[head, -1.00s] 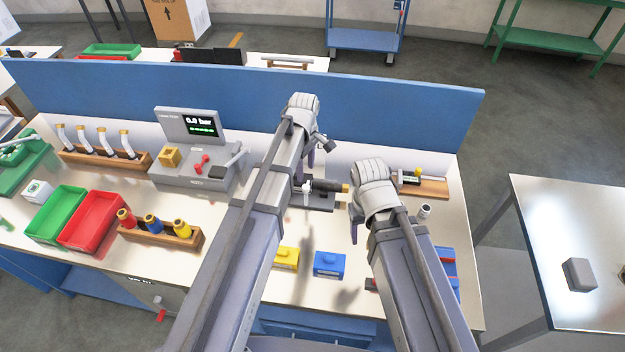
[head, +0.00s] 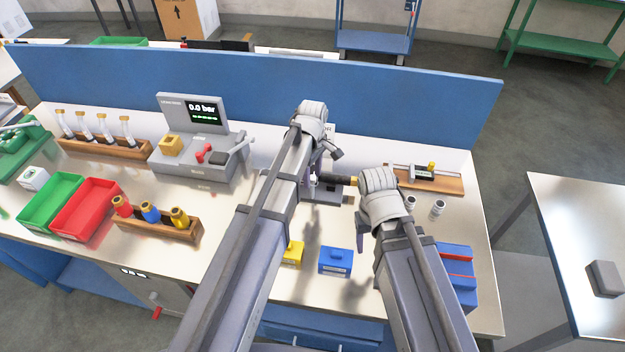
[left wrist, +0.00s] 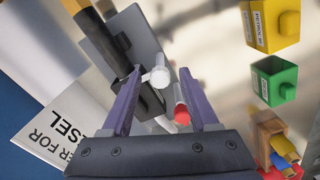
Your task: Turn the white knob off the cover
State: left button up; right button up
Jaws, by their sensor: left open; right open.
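A dark cylindrical body (head: 330,180) with a gold end lies level in a grey fixture (head: 328,194) on the bench. My left gripper (head: 313,168) is above the fixture. In its wrist view the two purple fingers (left wrist: 160,84) stand apart, one on each side of the white knob; I cannot tell whether they touch it. My right gripper (head: 362,212) is open to the right of the gold end, its fingers mostly hidden by its wrist.
A grey pressure station (head: 195,165) reading 0.0 bar stands left. Two small white caps (head: 438,207) are right of my right gripper. Yellow (head: 294,253) and blue (head: 335,261) boxes stand in front. A blue panel (head: 400,105) closes the back.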

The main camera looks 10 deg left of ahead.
pick_arm(q)
jog(key=shift+c, duration=0.4)
grip_shut()
